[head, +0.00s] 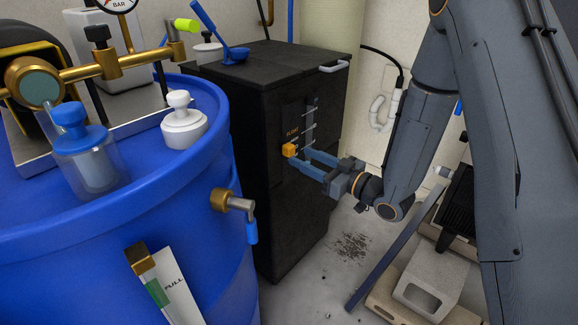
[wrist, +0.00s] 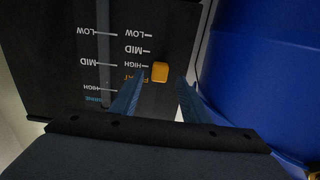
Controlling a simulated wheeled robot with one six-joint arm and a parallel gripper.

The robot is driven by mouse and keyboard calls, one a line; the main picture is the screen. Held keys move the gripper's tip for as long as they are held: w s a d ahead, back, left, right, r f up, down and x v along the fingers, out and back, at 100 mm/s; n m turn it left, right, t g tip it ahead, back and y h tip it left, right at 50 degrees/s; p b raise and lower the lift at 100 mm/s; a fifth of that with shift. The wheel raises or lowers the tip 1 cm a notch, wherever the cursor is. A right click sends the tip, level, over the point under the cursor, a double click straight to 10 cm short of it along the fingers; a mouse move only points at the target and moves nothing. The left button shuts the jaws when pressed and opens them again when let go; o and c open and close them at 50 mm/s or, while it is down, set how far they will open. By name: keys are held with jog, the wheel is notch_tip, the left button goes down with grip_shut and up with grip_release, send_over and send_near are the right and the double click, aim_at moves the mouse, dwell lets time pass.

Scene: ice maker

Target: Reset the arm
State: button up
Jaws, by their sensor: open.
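The dark ice maker (head: 262,190) stands in the middle of the head view, with a silver-handled lid on top. Its front panel carries an orange slider knob (head: 289,150). In the wrist view the knob (wrist: 160,72) is beside the HIGH mark, on a scale with MID and LOW. My gripper (head: 300,158) is open in front of the panel, coming from the right. In the wrist view its blue fingertips (wrist: 160,76) are apart, one on each side of the knob. I cannot tell whether either finger touches it.
A large blue barrel (head: 100,235) with a brass tap (head: 232,201) stands close on the left. A blue scoop (head: 232,55) lies on top of the ice maker. Grey blocks (head: 432,280) sit on the floor at right. Dark debris lies on the floor.

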jog(key=shift+v, duration=0.9)
jog(key=shift+w, duration=0.1)
